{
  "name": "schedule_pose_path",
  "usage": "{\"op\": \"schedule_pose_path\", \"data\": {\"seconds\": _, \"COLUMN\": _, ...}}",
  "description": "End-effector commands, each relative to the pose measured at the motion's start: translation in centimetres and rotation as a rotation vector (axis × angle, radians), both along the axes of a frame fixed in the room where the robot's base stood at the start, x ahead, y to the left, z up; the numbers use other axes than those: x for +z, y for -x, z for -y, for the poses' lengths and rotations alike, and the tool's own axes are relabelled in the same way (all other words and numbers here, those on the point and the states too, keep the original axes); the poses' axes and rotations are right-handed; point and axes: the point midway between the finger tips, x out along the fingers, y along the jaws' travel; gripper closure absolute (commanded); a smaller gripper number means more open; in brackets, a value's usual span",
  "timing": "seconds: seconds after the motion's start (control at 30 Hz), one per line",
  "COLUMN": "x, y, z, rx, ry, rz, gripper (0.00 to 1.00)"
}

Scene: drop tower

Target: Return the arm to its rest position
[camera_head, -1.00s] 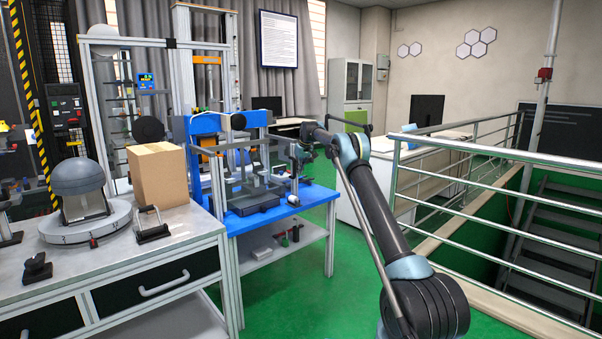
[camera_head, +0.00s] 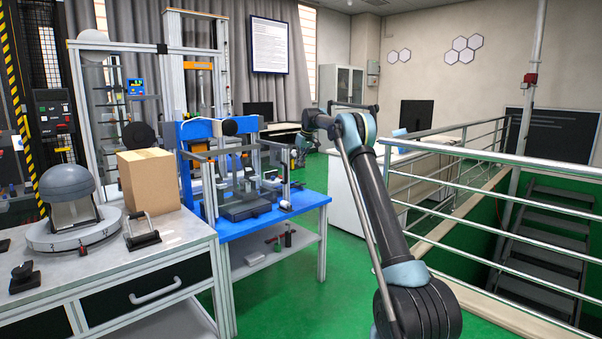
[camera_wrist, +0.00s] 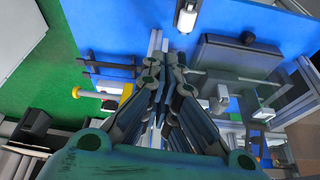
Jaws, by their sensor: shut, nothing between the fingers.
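My gripper (camera_wrist: 182,20) shows large in the wrist view, its fingers drawn together with nothing between them. Behind it in that view is the blue table top (camera_wrist: 100,40) with parts of the apparatus. In the head view my arm reaches up from the lower right, bends at the elbow, and its far part extends away toward the blue table (camera_head: 235,226). The gripper end (camera_head: 302,148) is small there, just right of the drop-tower apparatus (camera_head: 248,203), and its fingers are hard to make out. I see no contact with the apparatus.
A grey bench (camera_head: 185,232) at the left carries a cardboard box (camera_head: 147,183) and a domed device (camera_head: 70,200). Metal railings (camera_head: 470,185) guard a stairwell on the right. Green floor (camera_head: 300,290) lies open between the blue table and my arm.

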Motion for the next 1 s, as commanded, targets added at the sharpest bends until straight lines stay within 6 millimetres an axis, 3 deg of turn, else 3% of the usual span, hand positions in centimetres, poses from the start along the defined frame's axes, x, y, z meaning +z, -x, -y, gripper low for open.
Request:
{"op": "schedule_pose_path", "data": {"seconds": 0.17, "x": 1.7, "y": 1.4, "z": 1.5, "rx": -0.019, "ry": 0.003, "rz": -0.005, "gripper": 1.0}}
{"op": "schedule_pose_path", "data": {"seconds": 0.37, "x": 5.0, "y": 5.2, "z": 4.7, "rx": -0.065, "ry": 0.007, "rz": -0.018, "gripper": 1.0}}
{"op": "schedule_pose_path", "data": {"seconds": 0.7, "x": 9.3, "y": 13.4, "z": 10.2, "rx": -0.15, "ry": 0.017, "rz": -0.04, "gripper": 1.0}}
{"op": "schedule_pose_path", "data": {"seconds": 1.0, "x": 11.4, "y": 21.9, "z": 14.8, "rx": -0.224, "ry": 0.025, "rz": -0.059, "gripper": 1.0}}
